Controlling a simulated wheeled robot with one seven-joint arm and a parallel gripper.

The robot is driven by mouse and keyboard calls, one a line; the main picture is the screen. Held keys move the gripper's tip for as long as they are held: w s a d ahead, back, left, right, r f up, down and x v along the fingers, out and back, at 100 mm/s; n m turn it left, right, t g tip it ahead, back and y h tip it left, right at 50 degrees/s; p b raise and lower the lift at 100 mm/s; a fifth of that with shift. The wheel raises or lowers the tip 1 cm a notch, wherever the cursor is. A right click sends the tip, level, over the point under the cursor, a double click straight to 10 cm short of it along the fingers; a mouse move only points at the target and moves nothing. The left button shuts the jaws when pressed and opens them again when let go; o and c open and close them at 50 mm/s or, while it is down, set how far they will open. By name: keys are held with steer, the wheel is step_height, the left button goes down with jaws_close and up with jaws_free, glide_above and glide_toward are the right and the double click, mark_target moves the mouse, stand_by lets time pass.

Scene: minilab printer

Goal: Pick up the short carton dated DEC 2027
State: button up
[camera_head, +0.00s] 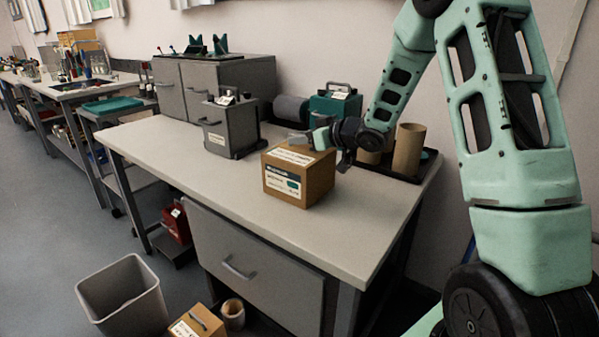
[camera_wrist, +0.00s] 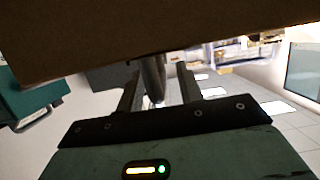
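A brown carton (camera_head: 298,177) with a white and green label stands upright on the grey bench. Its date is too small to read. In the wrist view, its brown side (camera_wrist: 150,35) fills the top edge of the picture. My gripper (camera_head: 305,139) is level and points left, at the carton's upper far edge. In the wrist view, the two fingers of my gripper (camera_wrist: 159,88) stand apart, with a grey rounded shape between them that seems to lie beyond. I cannot tell whether my gripper touches the carton. A second brown carton (camera_head: 198,323) with a white label is low, near the floor.
A grey box with a handle (camera_head: 231,126) stands left of the carton. A green handled case (camera_head: 335,104) and a brown cardboard tube (camera_head: 408,149) are behind. The front and left of the bench top (camera_head: 170,150) are clear. A grey bin (camera_head: 122,296) stands on the floor.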

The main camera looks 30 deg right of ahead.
steer(key=shift+w+a, duration=0.1)
jaws_close()
stand_by(1.3)
steer(key=shift+r, duration=0.2)
